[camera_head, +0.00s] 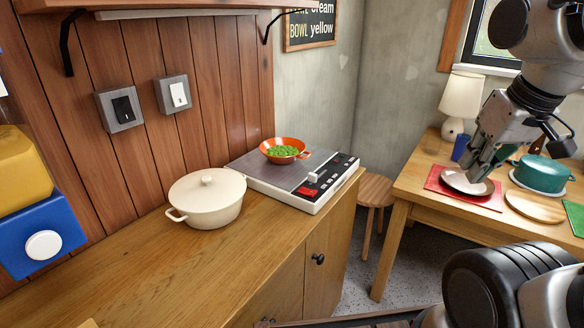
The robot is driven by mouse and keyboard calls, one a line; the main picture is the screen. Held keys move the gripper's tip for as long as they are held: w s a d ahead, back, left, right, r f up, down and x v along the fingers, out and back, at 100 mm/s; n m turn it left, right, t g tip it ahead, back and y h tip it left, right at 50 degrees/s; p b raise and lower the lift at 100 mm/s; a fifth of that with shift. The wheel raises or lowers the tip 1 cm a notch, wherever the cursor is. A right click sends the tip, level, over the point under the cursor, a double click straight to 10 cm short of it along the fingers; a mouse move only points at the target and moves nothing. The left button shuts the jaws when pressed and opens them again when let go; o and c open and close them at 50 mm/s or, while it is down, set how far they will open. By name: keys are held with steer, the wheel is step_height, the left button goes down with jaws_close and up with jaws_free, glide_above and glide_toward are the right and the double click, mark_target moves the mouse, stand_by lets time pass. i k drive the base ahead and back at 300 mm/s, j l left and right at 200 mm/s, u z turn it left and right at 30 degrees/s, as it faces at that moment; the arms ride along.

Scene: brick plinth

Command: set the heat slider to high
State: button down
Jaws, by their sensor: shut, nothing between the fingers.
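The hob (254,178) stands on the wooden counter, with a dark control strip along its front edge. A small white knob (313,177) on that strip looks like the heat slider; its marks are too small to read. A red panel (310,192) is beside it. An orange pan (286,142) with green food in it sits on the hob. My gripper (474,170) is at the right, above the side table, well away from the hob. It is shut and appears empty. Its tips overlap the plate in the picture; I cannot tell whether they touch.
A cream lidded pot (207,198) stands on the counter left of the hob. The side table holds a plate (460,185) on a red mat (436,180), a teal pot (541,171), a round board (535,206) and a lamp (461,97). A stool (375,190) stands between counter and table.

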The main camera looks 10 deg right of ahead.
mark_target(312, 177)
steer(key=i+l+u, duration=0.15)
steer(key=l+u, duration=0.15)
steer(key=u, duration=0.15)
steer(key=i+l+u, duration=0.15)
steer(key=l+u, duration=0.15)
steer(key=u, duration=0.15)
